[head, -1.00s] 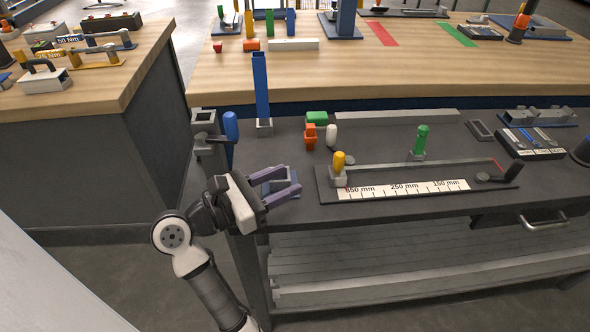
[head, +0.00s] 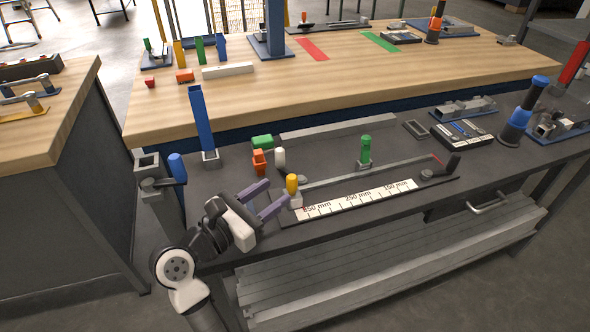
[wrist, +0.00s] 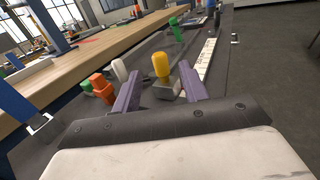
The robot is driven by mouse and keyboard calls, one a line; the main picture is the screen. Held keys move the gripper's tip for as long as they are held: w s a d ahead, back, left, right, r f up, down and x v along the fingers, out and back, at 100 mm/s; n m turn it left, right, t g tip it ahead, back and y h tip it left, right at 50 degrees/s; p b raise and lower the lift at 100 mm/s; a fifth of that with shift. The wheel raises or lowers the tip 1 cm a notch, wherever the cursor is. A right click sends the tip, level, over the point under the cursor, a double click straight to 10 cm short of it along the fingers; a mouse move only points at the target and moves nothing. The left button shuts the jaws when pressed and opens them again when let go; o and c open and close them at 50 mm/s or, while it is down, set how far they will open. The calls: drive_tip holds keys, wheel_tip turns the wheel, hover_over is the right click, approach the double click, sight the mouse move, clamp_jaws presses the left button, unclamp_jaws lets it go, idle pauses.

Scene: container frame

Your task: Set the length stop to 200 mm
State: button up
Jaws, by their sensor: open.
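The length stop is a grey block with a yellow knob (head: 292,184), at the left end of a rail on the dark workbench. A white scale (head: 358,199) runs along the rail's front, with 250 mm and 150 mm to the right; the leftmost label is hard to read. A red mark shows by the block at the scale's left end. My gripper (head: 278,192) is open, just left of the stop, fingers pointing towards it. In the wrist view the yellow knob (wrist: 161,66) appears between the fingertips, slightly ahead. No contact is visible.
An orange piece (head: 259,162), a white knob (head: 280,158) and a green block (head: 262,142) stand behind the stop. A green-knobbed piece (head: 365,150) stands behind the rail. A blue post (head: 201,120) rises at the left. A dark crank (head: 452,164) sits at the rail's right end.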

sight(296, 177)
drive_tip(key=p+x, duration=0.2)
drive_tip(key=x, duration=0.6)
drive_tip(key=shift+w+d, duration=0.15)
clamp_jaws()
